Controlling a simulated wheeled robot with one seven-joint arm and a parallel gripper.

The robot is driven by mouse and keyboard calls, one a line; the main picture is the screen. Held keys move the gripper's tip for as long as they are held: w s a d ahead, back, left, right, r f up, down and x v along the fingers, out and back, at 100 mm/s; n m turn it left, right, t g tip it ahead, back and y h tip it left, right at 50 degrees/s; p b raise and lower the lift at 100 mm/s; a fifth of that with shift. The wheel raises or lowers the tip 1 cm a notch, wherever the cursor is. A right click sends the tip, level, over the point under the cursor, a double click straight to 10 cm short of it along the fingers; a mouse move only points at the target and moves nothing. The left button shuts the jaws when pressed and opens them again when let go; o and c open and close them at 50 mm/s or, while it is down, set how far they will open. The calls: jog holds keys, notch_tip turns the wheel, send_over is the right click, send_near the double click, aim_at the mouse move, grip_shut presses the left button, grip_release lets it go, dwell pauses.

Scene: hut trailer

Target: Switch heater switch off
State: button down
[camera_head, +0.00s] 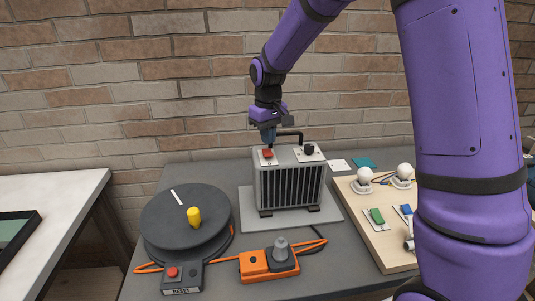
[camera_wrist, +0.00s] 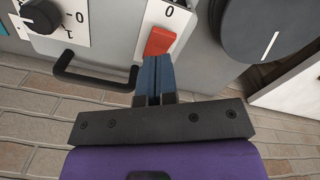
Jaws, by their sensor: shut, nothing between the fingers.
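The grey heater (camera_head: 290,184) stands on a light base plate on the dark table. Its red rocker switch (camera_head: 267,153) sits on a white plate at the left of the heater's top. In the wrist view the red switch (camera_wrist: 159,41) lies just beyond my fingertips, with a "0" mark on its plate. My gripper (camera_head: 269,145) is above the switch, fingers pointing down. In the wrist view my gripper (camera_wrist: 153,62) is shut and empty, its blue fingertips at the near edge of the switch. I cannot tell whether they touch it.
A black knob (camera_head: 309,149) and a handle (camera_head: 288,135) are on the heater's top. A dark turntable (camera_head: 187,221) with a yellow peg, an orange plug strip (camera_head: 268,263) and a RESET button box (camera_head: 181,278) are in front. A wooden board (camera_head: 372,214) with bulbs stands right.

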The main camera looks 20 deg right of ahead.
aim_at(268, 153)
jog(key=shift+f, duration=1.8)
dwell(1.2)
jog(key=shift+r, duration=3.5)
jog(key=shift+r, duration=0.15)
jog(key=s+d+r+m+t, duration=0.1)
jog(key=s+d+r, duration=0.1)
jog(key=s+r, duration=0.5)
jog(key=s+d+r+m+t, duration=0.15)
jog(key=s+r, duration=0.25)
jog(key=s, duration=0.5)
jog(key=s+d+m+t, duration=0.1)
jog(key=s+d+t, duration=0.2)
jog(key=s, duration=1.4)
jog(key=shift+d+r, duration=0.2)
jog(key=shift+r, duration=0.25)
